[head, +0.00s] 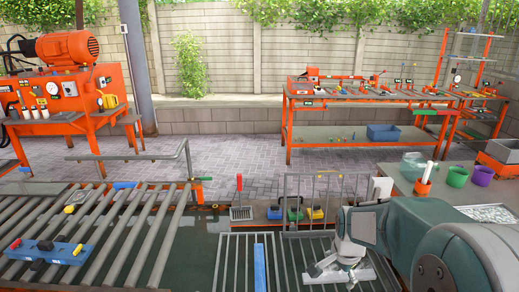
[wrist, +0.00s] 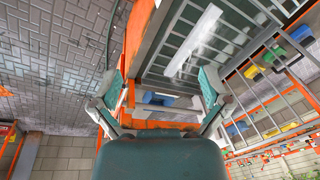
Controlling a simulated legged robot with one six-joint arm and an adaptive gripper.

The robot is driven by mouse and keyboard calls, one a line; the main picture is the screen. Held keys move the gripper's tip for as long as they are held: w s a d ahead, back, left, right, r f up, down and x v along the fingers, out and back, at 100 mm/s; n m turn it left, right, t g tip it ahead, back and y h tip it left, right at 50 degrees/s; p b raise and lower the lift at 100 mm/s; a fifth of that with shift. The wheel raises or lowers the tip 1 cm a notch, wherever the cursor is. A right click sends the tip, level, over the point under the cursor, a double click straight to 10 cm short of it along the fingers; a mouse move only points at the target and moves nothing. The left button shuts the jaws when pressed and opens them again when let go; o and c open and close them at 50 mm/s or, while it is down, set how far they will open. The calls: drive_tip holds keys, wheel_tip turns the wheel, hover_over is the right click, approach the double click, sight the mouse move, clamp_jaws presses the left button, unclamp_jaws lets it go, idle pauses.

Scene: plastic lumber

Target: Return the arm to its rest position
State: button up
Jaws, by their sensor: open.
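My teal-grey arm comes in from the right side of the head view. My gripper (head: 335,266) shows there low and right of centre, over the slatted metal rack (head: 232,262). In the wrist view my gripper (wrist: 158,92) has its two fingers spread wide, with nothing between them touching both. A whitish bar (head: 342,274) lies by the gripper in the head view, partly hidden by it. In the wrist view the whitish bar (wrist: 193,42) lies on the rack, apart from the fingers.
A blue bar (head: 260,266) lies on the rack. A roller table (head: 110,235) at left carries a blue block (head: 64,252). A grey counter (head: 405,183) at right holds a glass bowl (head: 415,165) and several cups. An orange workbench (head: 350,97) stands behind, past open paving.

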drive_tip(key=s+a+r+n+t, duration=0.2)
drive_tip(key=s+r+n, duration=0.4)
drive_tip(key=s, duration=0.4)
drive_tip(key=s+a+r+n+t, duration=0.1)
drive_tip(key=s+r+n, duration=0.4)
drive_tip(key=s, duration=0.5)
wheel_tip(320, 180, up, 3)
drive_tip(key=shift+s+a+f+n+t, duration=0.15)
drive_tip(key=shift+s+a+n+t, duration=0.2)
drive_tip(key=shift+a, duration=0.4)
